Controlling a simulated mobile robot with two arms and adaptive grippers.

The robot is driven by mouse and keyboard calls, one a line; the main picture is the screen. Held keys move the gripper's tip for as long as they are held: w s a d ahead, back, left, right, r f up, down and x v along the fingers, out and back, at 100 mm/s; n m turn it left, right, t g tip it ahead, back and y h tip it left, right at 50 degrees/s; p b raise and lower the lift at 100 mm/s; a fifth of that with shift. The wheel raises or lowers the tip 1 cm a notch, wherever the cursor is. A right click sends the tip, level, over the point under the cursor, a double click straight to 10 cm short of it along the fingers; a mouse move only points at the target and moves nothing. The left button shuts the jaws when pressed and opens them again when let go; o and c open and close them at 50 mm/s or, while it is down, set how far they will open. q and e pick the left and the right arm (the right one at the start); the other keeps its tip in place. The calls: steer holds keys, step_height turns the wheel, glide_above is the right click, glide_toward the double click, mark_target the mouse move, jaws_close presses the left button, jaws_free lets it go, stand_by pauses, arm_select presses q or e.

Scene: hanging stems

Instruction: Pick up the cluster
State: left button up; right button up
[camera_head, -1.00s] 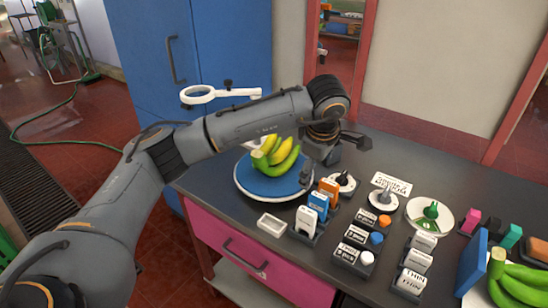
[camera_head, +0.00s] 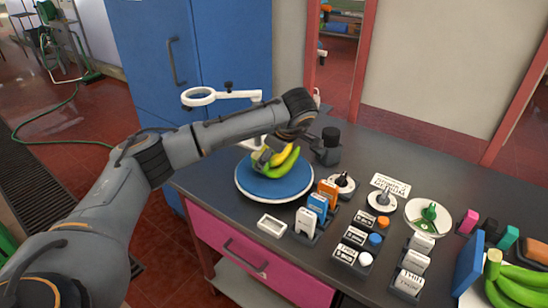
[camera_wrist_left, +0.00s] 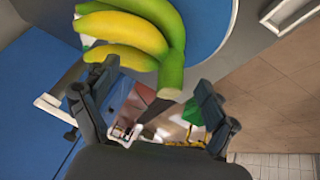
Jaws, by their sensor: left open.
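A banana cluster (camera_head: 285,160), yellow and green, lies on a round blue pad with a pale rim (camera_head: 262,189) on the dark counter. My left gripper (camera_head: 262,152) is at the cluster's left end, hiding part of it. In the left wrist view the cluster (camera_wrist_left: 140,38) shows large, its thick green stem (camera_wrist_left: 172,78) pointing toward the open jaws (camera_wrist_left: 150,110). The stem tip lies between the two fingers, with visible gaps on both sides. My right gripper is not in view.
A second green banana bunch (camera_head: 520,286) lies at the lower right beside a blue block (camera_head: 469,264). A dark jar (camera_head: 329,148) stands behind. A blue cabinet (camera_head: 205,60) rises at the back left.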

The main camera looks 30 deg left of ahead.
arm_select(q)
steer(key=x, duration=0.2)
steer(key=p+x, duration=0.1)
steer(key=x, duration=0.1)
steer(key=shift+a, duration=0.3)
steer(key=shift+s+d+r, duration=0.1)
steer(key=shift+s, duration=0.1)
steer(key=c, duration=1.5)
